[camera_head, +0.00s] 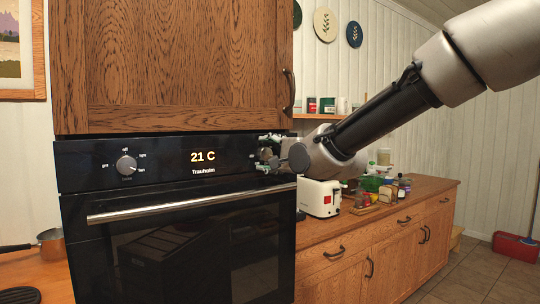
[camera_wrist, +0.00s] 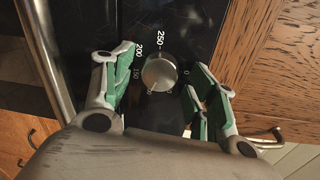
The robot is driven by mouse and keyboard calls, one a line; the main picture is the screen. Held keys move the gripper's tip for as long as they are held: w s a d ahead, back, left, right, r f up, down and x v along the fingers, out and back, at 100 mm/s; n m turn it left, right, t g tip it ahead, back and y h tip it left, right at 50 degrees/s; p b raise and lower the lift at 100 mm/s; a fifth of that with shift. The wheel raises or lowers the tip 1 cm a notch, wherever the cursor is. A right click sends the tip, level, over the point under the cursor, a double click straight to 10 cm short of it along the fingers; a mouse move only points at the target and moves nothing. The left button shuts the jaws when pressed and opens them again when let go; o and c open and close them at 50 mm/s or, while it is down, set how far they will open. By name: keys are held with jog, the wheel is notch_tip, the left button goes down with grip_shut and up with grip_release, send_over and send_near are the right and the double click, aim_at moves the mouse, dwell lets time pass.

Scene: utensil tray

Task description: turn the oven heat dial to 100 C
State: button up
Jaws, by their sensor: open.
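The oven heat dial (camera_wrist: 159,73) is a round silver knob on the black panel in the wrist view.
A second silver knob (camera_head: 126,165), with off, light and fan marks, is at the left of the panel. The oven's bar handle (camera_head: 190,203) runs below. A wooden cabinet (camera_head: 180,60) is above. A white toaster (camera_head: 320,198) stands on the counter to the right.

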jog(key=f+v, duration=0.1)
jog(key=v, duration=1.1)
jog(key=shift+r, duration=0.35)
jog(key=s+d+f+n+g+h, duration=0.3)
jog(key=s+d+f+n+g, duration=0.1)
jog(key=f+n, duration=0.35)
jog(key=s+d+f+n+g+h, duration=0.2)
jog(key=s+d+f+n+g, duration=0.15)
jog(key=d+f+n, duration=0.35)
jog(key=s+d+f+m+g+h, duration=0.1)
jog(key=s+d+h, duration=0.1)
jog(key=s+d, duration=0.5)
jog(key=s+d+f+m+g+h, duration=0.1)
jog(key=s+d+f+h, duration=0.1)
jog(key=s+d, duration=0.5)
jog(key=d, duration=0.5)
jog(key=shift+h, duration=0.4)
